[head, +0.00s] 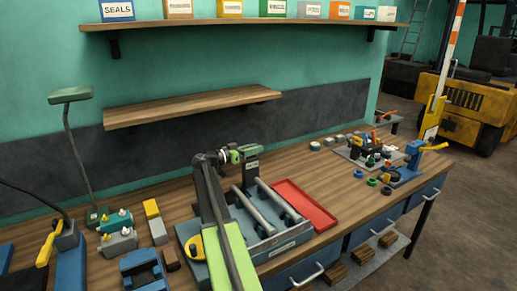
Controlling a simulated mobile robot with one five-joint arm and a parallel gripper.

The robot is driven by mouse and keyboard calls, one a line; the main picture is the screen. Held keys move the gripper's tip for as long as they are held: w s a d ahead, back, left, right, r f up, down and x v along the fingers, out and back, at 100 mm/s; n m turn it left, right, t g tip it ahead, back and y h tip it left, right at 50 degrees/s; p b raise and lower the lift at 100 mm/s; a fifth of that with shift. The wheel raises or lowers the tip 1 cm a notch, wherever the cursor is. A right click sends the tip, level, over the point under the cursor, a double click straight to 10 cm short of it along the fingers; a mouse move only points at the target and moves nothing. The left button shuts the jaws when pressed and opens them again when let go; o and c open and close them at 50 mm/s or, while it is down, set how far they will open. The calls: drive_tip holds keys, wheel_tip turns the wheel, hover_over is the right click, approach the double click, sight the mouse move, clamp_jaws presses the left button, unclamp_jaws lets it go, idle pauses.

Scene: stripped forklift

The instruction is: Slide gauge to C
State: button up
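The slide fixture on the bench has a grey-blue base (278,241) and two parallel metal rails (258,214). A dark upright block (250,174) with a small pale label stands at the far end of the rails; it looks like the gauge. My gripper (254,152) is at the top of this block. I cannot tell whether it touches the block or whether its fingers are open or shut. My arm crosses in front of the fixture's left side and hides part of it. No letter C can be read.
A red tray (306,205) lies right of the fixture. Small parts and a blue clamp (407,165) are at the far right. A wooden shelf (190,106) hangs behind.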

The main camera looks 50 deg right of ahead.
drive_tip(key=v, duration=1.6)
drive_tip(key=shift+d, duration=0.1)
